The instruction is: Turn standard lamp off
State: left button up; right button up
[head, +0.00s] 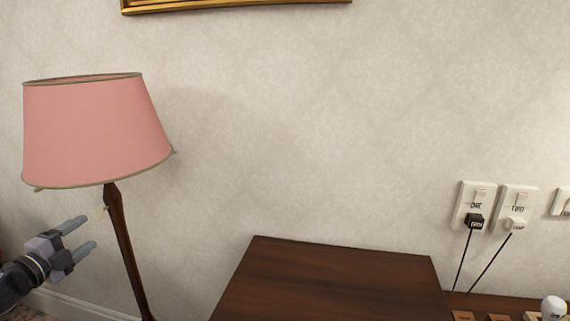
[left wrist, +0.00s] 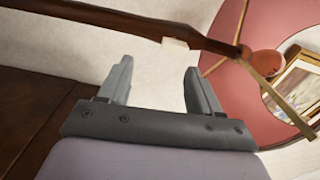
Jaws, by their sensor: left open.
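The standard lamp has a pink shade (head: 95,130) and a dark wooden pole (head: 122,235), and stands tilted in the picture at the left. My left gripper (head: 82,234) is open and empty, just left of the pole and below the shade. In the left wrist view, the pole (left wrist: 110,17) crosses beyond the open fingertips, apart from them. A small pale piece (left wrist: 174,43), perhaps a switch, is on the pole ahead of the gap between the fingers. The shade's open underside (left wrist: 228,85) and a reddish bulb (left wrist: 263,63) show at right. My right gripper is out of view.
A dark wooden surface (head: 330,280) lies right of the lamp. Wall sockets with plugs (head: 474,221) and cords are on the right. A gold frame (head: 230,6) hangs at the top. The wall between is bare.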

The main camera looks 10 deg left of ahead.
pick_arm(q)
jog(key=s+d+f+n+g, duration=0.2)
jog(key=s+d+f+n, duration=0.15)
jog(key=d+f, duration=0.55)
jog(key=s+d+f+n+g, duration=0.1)
jog(key=s+d+f+n, duration=0.3)
jog(key=d+f, duration=0.55)
jog(key=s+d+f+n+g, duration=0.2)
jog(key=s+d+f+n, duration=0.2)
jog(key=s+d, duration=0.4)
jog(key=s+d+f+n+g, duration=0.2)
jog(key=s+d+f+n, duration=0.2)
jog(key=s+d, duration=0.3)
jog(key=s, duration=0.5)
jog(key=shift+s+d+h, duration=0.3)
jog(key=shift+d, duration=0.1)
jog(key=shift+f+n, duration=0.1)
jog(key=shift+n, duration=0.15)
